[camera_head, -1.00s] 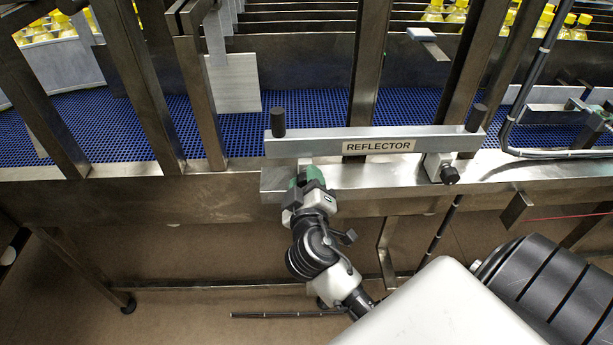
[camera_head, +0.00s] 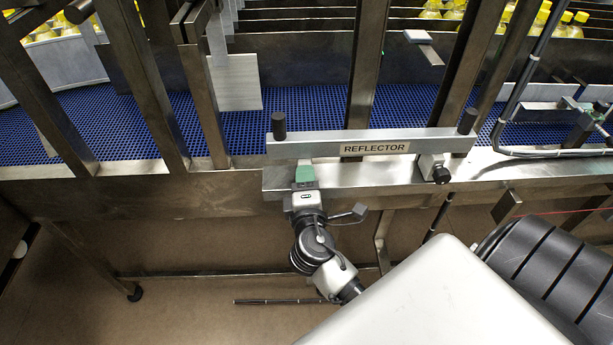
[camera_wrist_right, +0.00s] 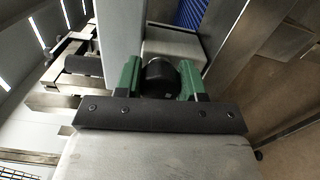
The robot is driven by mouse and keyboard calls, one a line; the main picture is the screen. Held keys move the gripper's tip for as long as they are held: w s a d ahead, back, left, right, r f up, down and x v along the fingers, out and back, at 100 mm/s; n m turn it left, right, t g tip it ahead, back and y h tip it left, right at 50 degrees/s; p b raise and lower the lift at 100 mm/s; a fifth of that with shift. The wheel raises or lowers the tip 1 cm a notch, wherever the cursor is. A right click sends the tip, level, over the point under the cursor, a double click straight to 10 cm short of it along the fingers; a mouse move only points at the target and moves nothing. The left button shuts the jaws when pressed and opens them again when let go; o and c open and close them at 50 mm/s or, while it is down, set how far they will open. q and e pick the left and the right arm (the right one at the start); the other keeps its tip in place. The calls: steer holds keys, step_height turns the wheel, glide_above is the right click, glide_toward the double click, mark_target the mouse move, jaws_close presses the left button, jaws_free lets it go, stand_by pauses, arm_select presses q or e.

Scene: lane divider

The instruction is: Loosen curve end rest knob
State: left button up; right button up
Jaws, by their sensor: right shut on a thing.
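A grey reflector bar (camera_head: 330,145) labelled REFLECTOR lies along the conveyor's front edge, with a black upright post near each end. A black knob (camera_head: 441,175) shows under its right end. Another black knob (camera_wrist_right: 160,76) sits between the green fingers of my right gripper (camera_wrist_right: 162,80) in the right wrist view. In the head view my right gripper (camera_head: 305,174) is below the bar's left end and hides that knob. The right gripper is shut on the knob. My left gripper is not in view.
The blue conveyor belt (camera_head: 300,108) runs behind the bar, with metal uprights (camera_head: 365,65) crossing in front of it. Yellow-capped bottles (camera_head: 560,25) stand at the back. A cable and fitting (camera_head: 575,110) are at the right. Open floor lies below the metal frame.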

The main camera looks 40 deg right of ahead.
steer(key=shift+r+n, duration=0.2)
steer(key=shift+n, duration=0.4)
steer(key=o, duration=0.7)
steer(key=shift+w, duration=0.1)
steer(key=shift+o, duration=1.1)
steer(key=shift+w+d+f, duration=0.1)
steer(key=shift+f, duration=0.05)
steer(key=b+v, duration=0.3)
steer(key=v, duration=0.8)
steer(key=shift+b, duration=0.4)
